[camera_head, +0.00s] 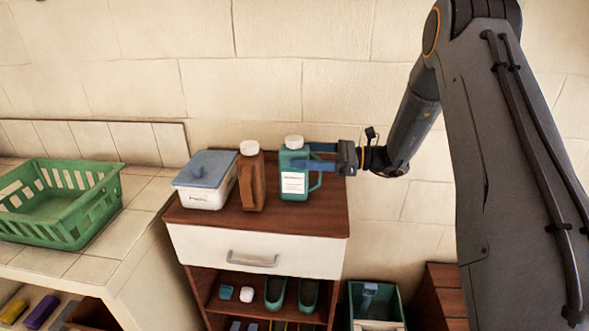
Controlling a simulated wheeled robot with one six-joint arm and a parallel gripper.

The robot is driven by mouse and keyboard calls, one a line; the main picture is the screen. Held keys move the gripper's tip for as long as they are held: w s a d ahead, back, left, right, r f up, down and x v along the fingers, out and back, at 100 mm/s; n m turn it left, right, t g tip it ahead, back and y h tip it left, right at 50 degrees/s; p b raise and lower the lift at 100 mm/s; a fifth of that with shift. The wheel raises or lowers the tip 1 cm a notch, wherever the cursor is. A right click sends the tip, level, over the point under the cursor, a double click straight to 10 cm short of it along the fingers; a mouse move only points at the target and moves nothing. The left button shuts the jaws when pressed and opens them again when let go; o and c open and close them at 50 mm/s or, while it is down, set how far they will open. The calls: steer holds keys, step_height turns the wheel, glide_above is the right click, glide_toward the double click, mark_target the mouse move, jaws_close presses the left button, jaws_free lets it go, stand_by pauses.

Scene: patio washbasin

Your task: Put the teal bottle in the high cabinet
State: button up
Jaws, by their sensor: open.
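The teal bottle (294,185) stands upright on the brown top of a small cabinet (220,222). It has a white cap, a white label and a handle on its right side. My gripper (308,157) reaches in from the right at the bottle's upper part. Its blue fingers are open, one behind the bottle and one in front of it. I cannot tell whether they touch it. No high cabinet shows in this view.
A brown bottle (251,180) with a white cap stands just left of the teal one. Left of that is a white tub (203,197) with a blue-grey lid. A green basket (72,235) sits on the tiled counter (140,192). A teal bin (375,300) stands low at right.

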steer(key=shift+w+a+p, duration=0.25)
steer(key=shift+a+p, duration=0.15)
steer(key=shift+a, duration=0.85)
steer(key=shift+r, duration=0.1)
jaws_close()
